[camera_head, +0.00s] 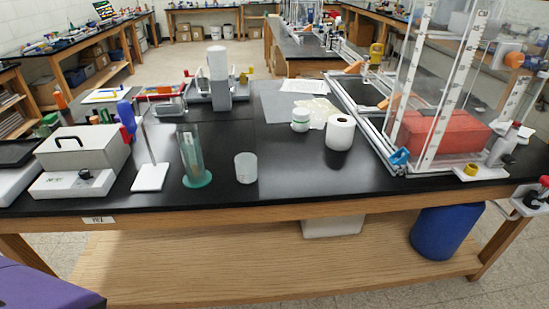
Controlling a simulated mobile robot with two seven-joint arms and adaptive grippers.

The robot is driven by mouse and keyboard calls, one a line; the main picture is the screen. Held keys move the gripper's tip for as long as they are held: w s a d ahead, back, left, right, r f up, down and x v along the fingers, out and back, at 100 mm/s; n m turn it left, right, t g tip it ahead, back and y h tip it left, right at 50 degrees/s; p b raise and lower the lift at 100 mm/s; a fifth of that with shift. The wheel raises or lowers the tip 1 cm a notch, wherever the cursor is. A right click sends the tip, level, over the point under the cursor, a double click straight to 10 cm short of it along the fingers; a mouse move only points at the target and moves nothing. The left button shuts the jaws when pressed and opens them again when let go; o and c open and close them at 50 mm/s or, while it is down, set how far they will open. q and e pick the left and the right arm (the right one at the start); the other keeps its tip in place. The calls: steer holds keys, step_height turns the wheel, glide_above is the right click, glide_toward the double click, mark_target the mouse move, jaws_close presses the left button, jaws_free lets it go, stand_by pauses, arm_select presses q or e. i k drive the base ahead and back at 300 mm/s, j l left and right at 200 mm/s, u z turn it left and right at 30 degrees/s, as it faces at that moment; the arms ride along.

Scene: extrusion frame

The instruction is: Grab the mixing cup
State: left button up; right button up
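A small translucent white cup (246,168), which looks like the mixing cup, stands upright on the black bench top (300,190) near its front edge, about the middle of the picture. Its inside cannot be made out. A taller clear cylinder (191,155) with a green base stands to its left, apart from it. Neither of my grippers is in view, and nothing touches the cup.
A white stand with a rod (151,176) and a grey-white box instrument (82,152) are at left. A white roll (340,132) and a white jar (300,120) stand behind right. A clear-walled frame (430,85) holding a red block (440,132) is at right.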

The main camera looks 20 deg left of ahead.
mark_target(245, 163)
steer(key=u, duration=0.85)
